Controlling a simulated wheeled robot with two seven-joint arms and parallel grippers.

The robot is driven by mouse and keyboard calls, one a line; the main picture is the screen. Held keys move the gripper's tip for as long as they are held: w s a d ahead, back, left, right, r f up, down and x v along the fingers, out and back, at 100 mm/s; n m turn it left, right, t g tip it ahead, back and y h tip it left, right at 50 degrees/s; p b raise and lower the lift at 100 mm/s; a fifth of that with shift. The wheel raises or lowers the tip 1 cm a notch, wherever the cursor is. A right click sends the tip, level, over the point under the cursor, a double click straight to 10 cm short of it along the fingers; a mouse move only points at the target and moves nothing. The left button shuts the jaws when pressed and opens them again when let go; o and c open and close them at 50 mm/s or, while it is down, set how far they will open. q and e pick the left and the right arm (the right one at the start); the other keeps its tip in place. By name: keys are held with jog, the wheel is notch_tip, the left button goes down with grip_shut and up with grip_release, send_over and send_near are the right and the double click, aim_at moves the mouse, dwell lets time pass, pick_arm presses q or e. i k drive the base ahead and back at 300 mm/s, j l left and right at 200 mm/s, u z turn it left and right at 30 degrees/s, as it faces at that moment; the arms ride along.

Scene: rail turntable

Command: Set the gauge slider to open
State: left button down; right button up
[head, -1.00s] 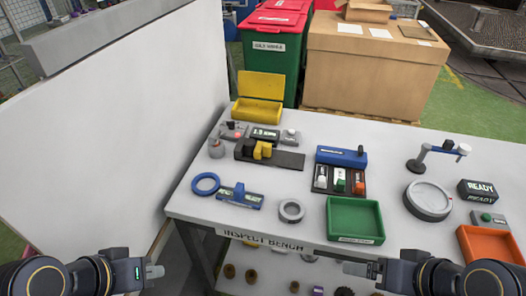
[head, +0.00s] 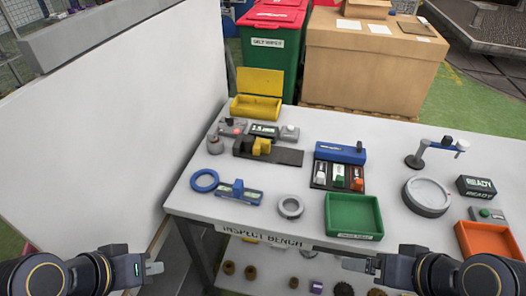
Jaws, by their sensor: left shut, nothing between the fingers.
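The gauge stands toward the back left of the inspection bench: a dark flat rail (head: 288,156) with a yellow slider block (head: 262,146) near its left end. A small display (head: 264,131) sits just behind it; its digits are too small to read surely. No open or shut marking can be read on the rail. My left gripper (head: 155,267) is shut and empty, low at the left, in front of the bench and well away from the gauge. My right gripper (head: 347,264) looks shut and empty, low in front of the bench edge.
The bench (head: 408,235) also holds a blue ring (head: 204,180), a blue gauge-like piece (head: 239,191), a grey ring (head: 290,207), a green tray (head: 353,235), a blue-backed switch block (head: 341,152) and a yellow bin (head: 256,108). A white panel (head: 110,120) stands at the left.

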aim_at(262, 146)
jog(key=i+u, duration=0.25)
jog(key=u, duration=0.15)
jog(key=i+u, duration=0.2)
jog(key=u, duration=0.2)
